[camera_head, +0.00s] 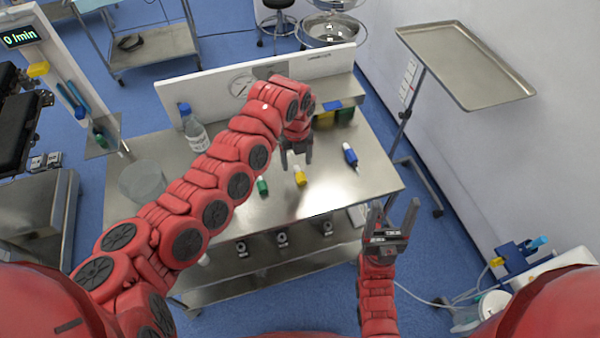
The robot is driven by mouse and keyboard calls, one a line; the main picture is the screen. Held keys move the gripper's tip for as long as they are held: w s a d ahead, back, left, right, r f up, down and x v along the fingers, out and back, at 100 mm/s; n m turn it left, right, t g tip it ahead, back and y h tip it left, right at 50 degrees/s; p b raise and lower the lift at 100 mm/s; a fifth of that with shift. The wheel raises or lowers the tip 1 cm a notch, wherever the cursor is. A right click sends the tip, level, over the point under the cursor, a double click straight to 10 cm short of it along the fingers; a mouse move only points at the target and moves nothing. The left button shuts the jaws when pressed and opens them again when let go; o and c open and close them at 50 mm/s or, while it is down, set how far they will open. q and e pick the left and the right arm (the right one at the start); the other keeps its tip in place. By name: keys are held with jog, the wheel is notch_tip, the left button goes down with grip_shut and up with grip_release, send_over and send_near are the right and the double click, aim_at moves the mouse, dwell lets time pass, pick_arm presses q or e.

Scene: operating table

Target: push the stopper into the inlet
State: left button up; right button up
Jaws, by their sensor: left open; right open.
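Three small coloured pieces, which may be stoppers or plugs, lie on the steel table (225,215): a yellow one (300,177), a green one (262,187) and a blue one (350,155). My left gripper (297,158) is open, pointing down just above the yellow piece; I cannot tell whether it touches it. My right gripper (396,216) is open and empty, pointing up beyond the table's front right corner. Several dark fittings, possibly inlets, sit along the table's front side, one of them near the middle (282,239).
A bottle with a blue cap (194,135) and a clear round vessel (142,181) stand on the table's left. A white panel (225,90) closes the back. A steel tray on a stand (465,60) is at right. A small machine (520,252) stands at lower right.

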aim_at(299, 172)
pick_arm(q)
jog(key=f+p, duration=0.1)
jog(key=f, duration=0.1)
jog(key=f+p, duration=0.1)
jog(key=f, duration=0.1)
jog(key=shift+s+d+f, duration=0.1)
jog(key=shift+s+d, duration=0.05)
jog(key=shift+d, duration=0.25)
jog(key=shift+f, duration=0.35)
jog(key=shift+c, duration=0.3)
grip_shut()
